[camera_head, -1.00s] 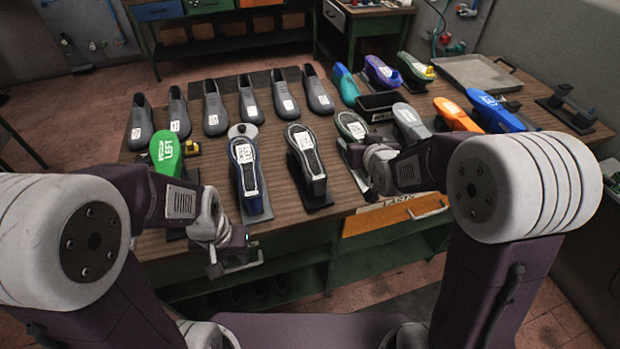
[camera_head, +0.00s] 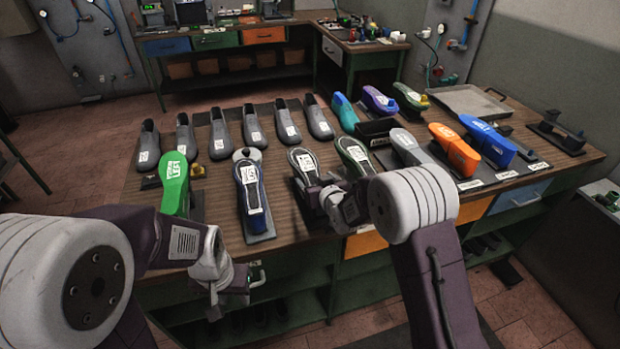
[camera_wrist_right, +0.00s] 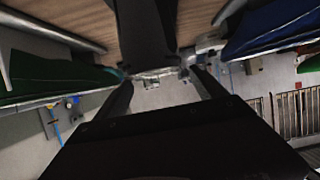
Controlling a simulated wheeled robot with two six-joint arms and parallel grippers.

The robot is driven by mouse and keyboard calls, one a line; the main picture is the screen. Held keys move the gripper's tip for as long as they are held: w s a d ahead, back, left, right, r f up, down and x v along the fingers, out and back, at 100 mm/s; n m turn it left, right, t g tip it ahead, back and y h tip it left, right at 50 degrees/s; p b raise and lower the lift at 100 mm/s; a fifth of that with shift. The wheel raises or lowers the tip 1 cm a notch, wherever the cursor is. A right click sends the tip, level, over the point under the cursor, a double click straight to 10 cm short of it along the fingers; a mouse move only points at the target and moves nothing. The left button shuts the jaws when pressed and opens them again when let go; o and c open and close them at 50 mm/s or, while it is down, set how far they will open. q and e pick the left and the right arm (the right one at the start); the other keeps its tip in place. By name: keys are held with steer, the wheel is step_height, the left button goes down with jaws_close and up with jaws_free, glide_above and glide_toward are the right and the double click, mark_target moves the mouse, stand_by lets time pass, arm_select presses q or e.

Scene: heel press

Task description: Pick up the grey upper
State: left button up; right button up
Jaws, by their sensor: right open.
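A shoe piece with a dark grey rim and a pale labelled top (camera_head: 302,160) stands in the front row, between a blue-rimmed one (camera_head: 250,185) and a green-rimmed one (camera_head: 354,157). I take it for the grey upper. My right gripper (camera_head: 325,205) is at its near end and hides part of it. In the right wrist view the open fingers (camera_wrist_right: 160,85) point toward a dark form (camera_wrist_right: 146,25), with green (camera_wrist_right: 50,78) on the left and blue (camera_wrist_right: 275,25) on the right. I cannot tell whether they touch. My left gripper (camera_head: 235,288) hangs before the bench front, jaws unclear.
Several dark grey lasts (camera_head: 220,135) stand in the back row. A green last (camera_head: 174,185) is at the left; a light grey one (camera_head: 408,147), orange (camera_head: 454,148) and blue (camera_head: 488,140) ones stand at the right. A metal tray (camera_head: 465,102) lies behind them.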

mark_target(311, 176)
steer(key=x, duration=0.4)
steer(key=shift+p, duration=0.3)
steer(key=shift+s, duration=0.1)
steer(key=c, duration=1.5)
step_height(311, 176, up, 7)
steer(key=p, duration=0.4)
steer(key=shift+c, duration=0.2)
steer(key=shift+s+d, duration=0.15)
steer(key=shift+s, duration=0.15)
steer(key=s+d+b, duration=0.2)
steer(key=s, duration=0.6)
steer(key=s+d+b, duration=0.2)
steer(key=s+d, duration=0.1)
steer(key=s, duration=0.5)
steer(key=shift+s+d, duration=0.2)
steer(key=shift+s, duration=0.05)
